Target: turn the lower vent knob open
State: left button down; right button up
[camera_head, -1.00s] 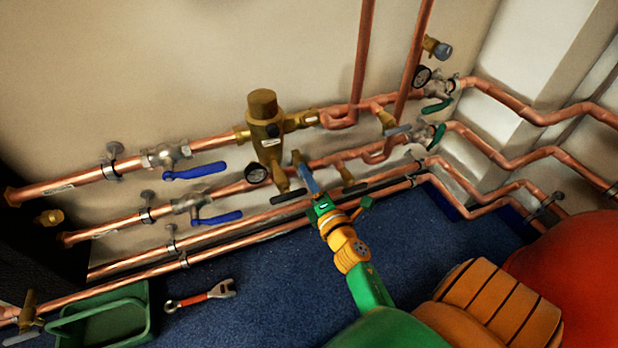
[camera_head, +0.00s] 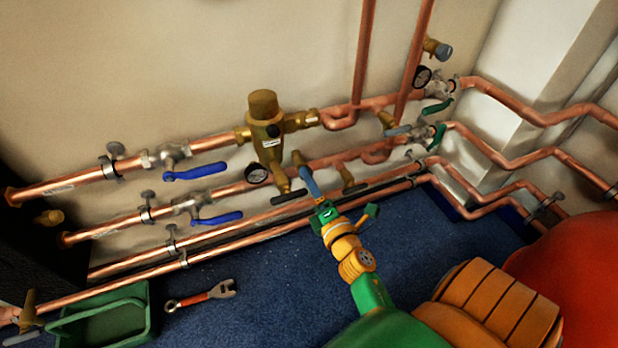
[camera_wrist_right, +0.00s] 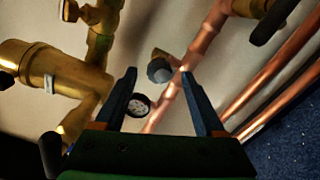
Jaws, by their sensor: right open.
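The lower vent is a small brass fitting with a round grey knob (camera_wrist_right: 159,71) on a copper pipe. In the right wrist view it appears ahead of and between the fingertips of my right gripper (camera_wrist_right: 159,74), with space on both sides. The jaws are apart and empty. In the head view the right gripper (camera_head: 309,183) points up at the pipes beside the brass mixing valve (camera_head: 264,130). Its blue finger covers what lies behind it, and the lower knob cannot be clearly seen there. Whether the knob is turned cannot be told. My left gripper is out of view.
Blue lever handles (camera_head: 195,171) stick out on the left. An upper vent (camera_head: 436,47) is at top right. A green tray (camera_head: 145,316) and wrench (camera_head: 205,294) lie on the blue floor.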

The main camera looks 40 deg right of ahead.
jog(key=v, duration=0.5)
jog(key=shift+s, duration=0.1)
